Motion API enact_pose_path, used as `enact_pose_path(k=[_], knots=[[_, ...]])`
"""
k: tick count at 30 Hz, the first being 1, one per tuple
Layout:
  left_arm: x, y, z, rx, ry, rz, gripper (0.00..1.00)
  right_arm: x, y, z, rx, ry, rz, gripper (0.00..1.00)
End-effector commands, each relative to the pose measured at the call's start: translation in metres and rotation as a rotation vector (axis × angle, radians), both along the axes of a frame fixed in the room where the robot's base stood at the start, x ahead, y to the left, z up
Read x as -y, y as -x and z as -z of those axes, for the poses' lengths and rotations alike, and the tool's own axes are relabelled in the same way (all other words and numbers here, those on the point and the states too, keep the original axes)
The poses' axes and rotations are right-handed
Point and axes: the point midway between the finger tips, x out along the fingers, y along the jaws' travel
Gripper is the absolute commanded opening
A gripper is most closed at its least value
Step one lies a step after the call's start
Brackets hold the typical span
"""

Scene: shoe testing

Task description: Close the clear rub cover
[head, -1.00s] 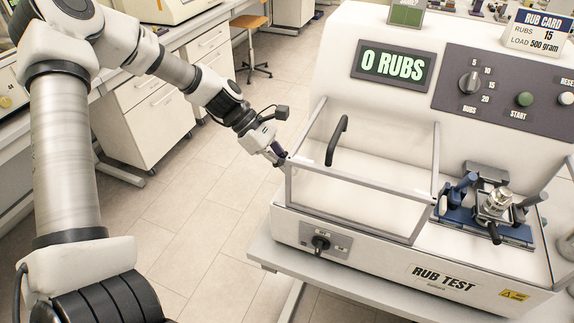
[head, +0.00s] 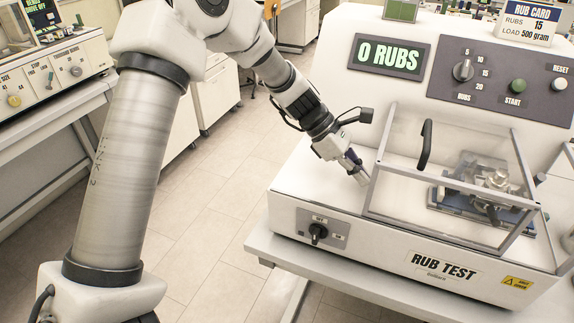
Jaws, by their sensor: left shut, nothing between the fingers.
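The clear rub cover (head: 448,184) is a see-through box with a grey frame and a black handle (head: 426,145). It sits on the rub tester's (head: 325,195) deck, and its right part now surrounds the blue clamp fixture (head: 470,205) with the metal weight (head: 495,181). My left gripper (head: 361,180) is shut and empty, pointing down at the cover's left end. Its fingertips are at or very near the left frame post; contact is hard to tell. My right gripper is not in view.
The tester's panel has a display reading 0 RUBS (head: 390,56), a rubs dial (head: 463,70), a start button (head: 518,87) and a rub card (head: 526,22). A black knob (head: 317,232) is on its front. The deck left of the cover is bare.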

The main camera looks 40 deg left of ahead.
Motion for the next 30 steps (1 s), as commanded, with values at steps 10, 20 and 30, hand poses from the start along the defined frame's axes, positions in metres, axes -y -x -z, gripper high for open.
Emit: enact_pose_path(k=[10,20,30], knots=[[0.084,-0.020,0.000,0.001,-0.002,0.001,0.00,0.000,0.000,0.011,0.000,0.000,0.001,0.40],[0.106,-0.026,-0.001,0.000,0.001,-0.003,0.00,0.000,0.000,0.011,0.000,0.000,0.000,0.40],[0.106,-0.026,-0.001,0.000,0.002,-0.003,0.00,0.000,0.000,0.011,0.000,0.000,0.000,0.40]])
